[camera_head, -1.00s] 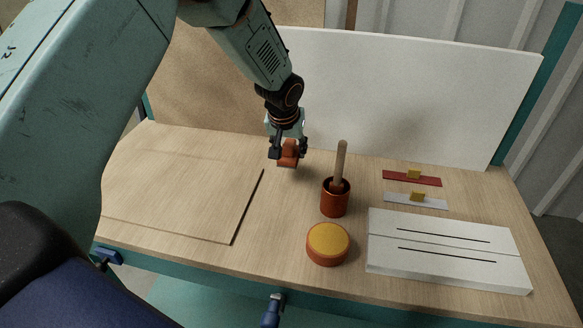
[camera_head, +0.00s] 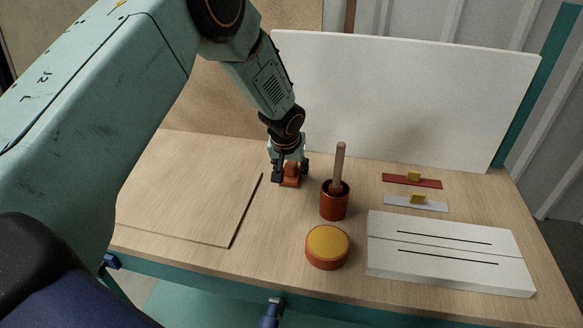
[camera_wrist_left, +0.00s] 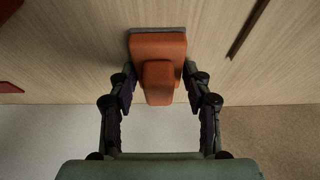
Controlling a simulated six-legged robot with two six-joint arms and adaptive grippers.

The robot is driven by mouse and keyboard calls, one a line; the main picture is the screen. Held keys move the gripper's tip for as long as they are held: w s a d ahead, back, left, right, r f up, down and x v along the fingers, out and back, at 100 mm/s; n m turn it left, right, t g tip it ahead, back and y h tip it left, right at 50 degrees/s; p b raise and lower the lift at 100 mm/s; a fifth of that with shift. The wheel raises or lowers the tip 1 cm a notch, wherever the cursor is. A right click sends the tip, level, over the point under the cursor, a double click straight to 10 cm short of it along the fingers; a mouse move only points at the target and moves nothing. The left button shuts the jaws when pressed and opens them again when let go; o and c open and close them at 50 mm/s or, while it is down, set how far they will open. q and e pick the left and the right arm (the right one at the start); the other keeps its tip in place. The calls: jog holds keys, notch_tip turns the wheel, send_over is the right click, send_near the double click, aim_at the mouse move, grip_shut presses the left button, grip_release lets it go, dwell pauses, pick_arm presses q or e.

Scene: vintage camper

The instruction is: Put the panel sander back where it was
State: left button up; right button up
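The panel sander (camera_head: 291,172), an orange block with a raised grip and a grey base, is at the back middle of the wooden worktop (camera_head: 270,225). My left gripper (camera_head: 291,178) has a finger on each side of it and is shut on it. In the left wrist view the sander (camera_wrist_left: 158,46) sits between both fingertips (camera_wrist_left: 159,72), its grey base edge farthest from the palm. The sander is low, at or just above the worktop; I cannot tell whether it touches. My right gripper is not in view.
A thin wooden panel (camera_head: 185,195) lies left. An orange pot (camera_head: 334,203) with a wooden stick stands close right of the sander. A yellow-topped orange disc (camera_head: 327,247), white slotted block (camera_head: 450,250), and red (camera_head: 430,183) and grey (camera_head: 400,201) strips lie right. A white board (camera_head: 410,105) stands behind.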

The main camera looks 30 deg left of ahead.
pick_arm(q)
jog(key=o, duration=0.3)
jog(key=shift+w+f, duration=0.1)
jog(key=shift+o, duration=0.2)
jog(key=shift+d, duration=0.1)
jog(key=shift+r, duration=0.35)
jog(key=p+v, duration=0.1)
jog(key=v, duration=1.1)
